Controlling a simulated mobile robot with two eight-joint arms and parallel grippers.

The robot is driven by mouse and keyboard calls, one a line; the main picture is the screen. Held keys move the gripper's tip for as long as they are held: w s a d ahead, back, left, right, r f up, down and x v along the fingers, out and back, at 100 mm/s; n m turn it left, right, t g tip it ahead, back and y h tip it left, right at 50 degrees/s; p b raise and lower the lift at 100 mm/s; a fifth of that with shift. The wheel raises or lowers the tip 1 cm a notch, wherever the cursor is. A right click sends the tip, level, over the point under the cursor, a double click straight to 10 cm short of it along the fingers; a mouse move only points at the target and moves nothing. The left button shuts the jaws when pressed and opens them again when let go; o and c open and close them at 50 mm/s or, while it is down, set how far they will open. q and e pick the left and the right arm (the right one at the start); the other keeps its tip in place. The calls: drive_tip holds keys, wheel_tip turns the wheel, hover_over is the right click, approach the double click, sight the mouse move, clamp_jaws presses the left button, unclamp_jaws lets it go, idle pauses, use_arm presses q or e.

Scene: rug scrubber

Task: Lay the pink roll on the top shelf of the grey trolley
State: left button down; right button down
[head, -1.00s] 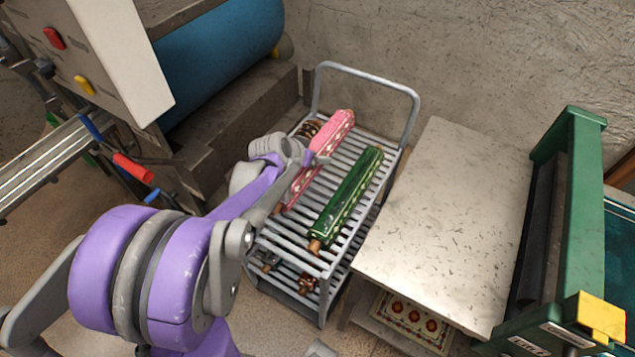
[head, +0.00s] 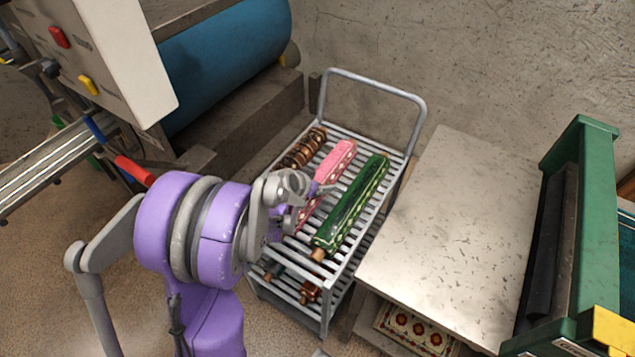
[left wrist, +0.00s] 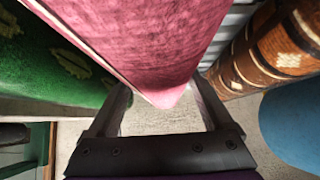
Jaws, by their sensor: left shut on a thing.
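The pink patterned roll (head: 338,158) lies lengthwise along the top shelf of the grey trolley (head: 345,262), between a brown roll and a green roll. I cannot tell whether it touches the slats. My left gripper (head: 312,192) is shut on the pink roll, towards its near end; my arm hides that end. In the left wrist view the pink roll (left wrist: 145,35) runs between the two fingers (left wrist: 162,100). My right gripper is not in view.
The brown roll (head: 305,150) lies left of the pink one, the green roll (head: 352,203) close on its right. The trolley's handle (head: 375,80) rises at the back. A pale table (head: 450,230) stands to the right, a machine with a blue roller (head: 225,55) to the left.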

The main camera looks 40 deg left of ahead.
sight(301, 199)
use_arm(q)
drive_tip(key=shift+f, duration=0.1)
unclamp_jaws()
drive_tip(key=shift+s+r, duration=0.2)
drive_tip(key=shift+r, duration=0.15)
drive_tip(key=p+v, duration=0.2)
drive_tip(key=v, duration=0.9)
drive_tip(key=shift+s+d+r, duration=0.1)
drive_tip(key=shift+d+r, duration=0.05)
drive_tip(key=shift+d, duration=0.05)
drive_tip(key=s+d, duration=0.1)
drive_tip(key=d, duration=0.3)
drive_tip(key=s+d+g+h, duration=0.1)
drive_tip(key=s+d, duration=0.1)
drive_tip(key=d, duration=0.3)
drive_tip(key=s+d+m+g, duration=0.1)
drive_tip(key=s+d, duration=0.1)
drive_tip(key=d, duration=0.2)
drive_tip(key=shift+s+d+r, duration=0.1)
drive_tip(key=shift+s+d, duration=0.05)
drive_tip(key=s+d+g, duration=0.2)
drive_tip(key=s+d, duration=0.4)
drive_tip(key=s, duration=0.2)
drive_tip(key=shift+d, duration=0.15)
